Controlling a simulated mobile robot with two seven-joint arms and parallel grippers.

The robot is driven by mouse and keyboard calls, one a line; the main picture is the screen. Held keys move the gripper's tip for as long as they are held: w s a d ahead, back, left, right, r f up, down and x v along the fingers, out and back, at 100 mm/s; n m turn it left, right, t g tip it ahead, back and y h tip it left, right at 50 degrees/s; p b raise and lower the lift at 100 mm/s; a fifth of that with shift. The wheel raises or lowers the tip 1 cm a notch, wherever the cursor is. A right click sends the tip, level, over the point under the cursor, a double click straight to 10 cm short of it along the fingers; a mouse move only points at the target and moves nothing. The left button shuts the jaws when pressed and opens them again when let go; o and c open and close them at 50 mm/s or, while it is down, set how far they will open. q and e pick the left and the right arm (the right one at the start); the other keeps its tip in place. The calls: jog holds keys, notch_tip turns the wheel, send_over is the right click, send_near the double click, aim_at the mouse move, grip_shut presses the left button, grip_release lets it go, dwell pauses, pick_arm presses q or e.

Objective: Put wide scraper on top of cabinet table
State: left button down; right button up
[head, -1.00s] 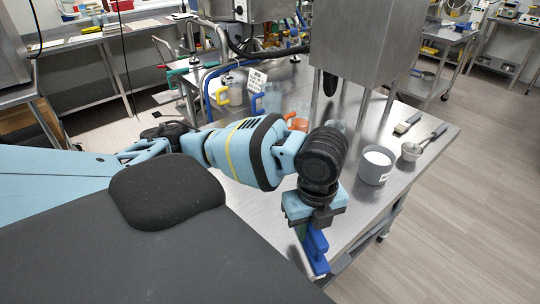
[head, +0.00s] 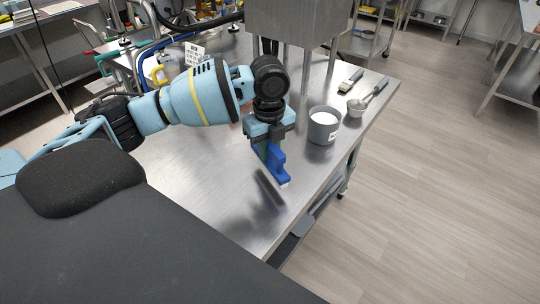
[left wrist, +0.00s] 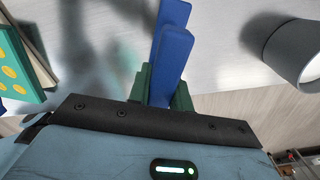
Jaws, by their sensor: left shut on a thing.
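The wide scraper (head: 274,163) is blue, and my left gripper (head: 267,146) is shut on it. The scraper hangs below the gripper, over the steel cabinet table (head: 210,215) near its right edge. A dark reflection shows on the tabletop just below it, and a small gap seems to lie between them. In the left wrist view the blue scraper (left wrist: 172,60) sticks out from between the green fingers (left wrist: 160,92). My right gripper is not in view.
A grey cup with white contents (head: 323,126) stands right of the gripper. A metal scoop (head: 357,107) and a brush (head: 351,80) lie behind it. A steel machine on legs (head: 300,25) stands at the back. The near tabletop is clear.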

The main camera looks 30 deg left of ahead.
aim_at(269, 157)
pick_arm(q)
jog(key=shift+w+a, duration=0.1)
jog(key=shift+w, duration=0.1)
jog(key=shift+w+a+f, duration=0.1)
jog(key=shift+w+f, duration=0.05)
jog(key=shift+f, duration=1.6)
jog(key=shift+f, duration=0.15)
jog(key=c, duration=1.3)
grip_release()
notch_tip(269, 157, up, 12)
jog(key=shift+r+p, duration=0.15)
jog(key=shift+p, duration=0.15)
